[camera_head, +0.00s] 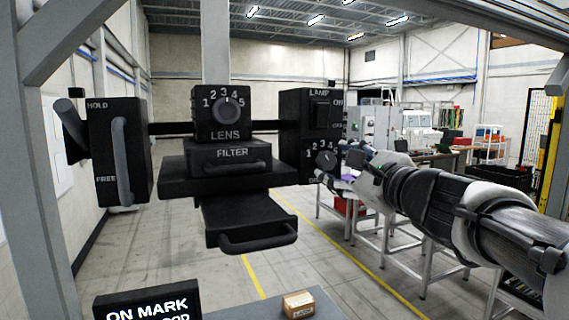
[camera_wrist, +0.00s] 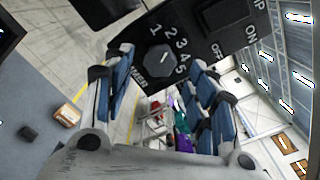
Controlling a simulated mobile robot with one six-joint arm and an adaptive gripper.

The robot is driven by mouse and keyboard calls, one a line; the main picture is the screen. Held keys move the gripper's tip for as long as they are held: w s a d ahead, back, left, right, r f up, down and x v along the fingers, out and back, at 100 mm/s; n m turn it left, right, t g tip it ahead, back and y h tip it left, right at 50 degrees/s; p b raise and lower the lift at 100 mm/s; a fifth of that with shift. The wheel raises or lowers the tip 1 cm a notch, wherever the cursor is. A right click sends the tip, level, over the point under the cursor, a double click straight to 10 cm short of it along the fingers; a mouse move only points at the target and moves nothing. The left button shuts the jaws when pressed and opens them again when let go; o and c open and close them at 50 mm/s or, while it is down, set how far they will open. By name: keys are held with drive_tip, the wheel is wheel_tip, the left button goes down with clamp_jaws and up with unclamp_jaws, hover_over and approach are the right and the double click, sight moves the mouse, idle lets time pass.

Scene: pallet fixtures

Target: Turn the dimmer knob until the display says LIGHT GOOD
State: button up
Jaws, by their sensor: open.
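The dimmer knob (camera_head: 326,159) is a dark round knob on the black box below the LAMP switch, with numbers around it. Its label is partly hidden by my gripper (camera_head: 341,170). In the wrist view the dimmer knob (camera_wrist: 160,58) shows near the tips of my open fingers, with the numbers 1 to 5 beside it. One finger is on each side of it, and nothing is held. I cannot tell whether they touch it. The display (camera_head: 148,305) at the bottom left reads ON MARK; its lower line is cut off, ending in OOD.
The LAMP switch (camera_head: 321,112) sits just above the knob. The LENS dial (camera_head: 230,110), FILTER drawer (camera_head: 229,158) and a lower open tray (camera_head: 245,218) are to the left. A HOLD/FREE lever (camera_head: 121,160) is farther left. A small cardboard box (camera_head: 299,304) is below.

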drive_tip(key=v, duration=0.4)
drive_tip(key=s+a+f+n+g+b, duration=0.3)
drive_tip(key=s+f+n, duration=0.15)
drive_tip(key=f, duration=0.45)
drive_tip(key=s+a+f+n+g+b, duration=0.2)
drive_tip(key=s+a+f+n, duration=0.25)
drive_tip(key=f, duration=0.35)
drive_tip(key=s+a+f+n+g+b, duration=0.3)
drive_tip(key=s+f+n, duration=0.15)
drive_tip(key=f, duration=0.45)
drive_tip(key=s+d+f+n+g+h+b, duration=0.2)
drive_tip(key=s+d+f+n+b, duration=0.1)
drive_tip(key=s+f, duration=0.4)
drive_tip(key=s+d+f+n+g+h+b, duration=0.2)
drive_tip(key=s+d+f+n, duration=0.3)
drive_tip(key=f, duration=0.9)
drive_tip(key=s+n+h+b, duration=0.1)
drive_tip(key=s+n, duration=0.1)
drive_tip(key=s, duration=0.1)
drive_tip(key=shift+s+g+h, duration=0.3)
drive_tip(key=shift+s, duration=0.05)
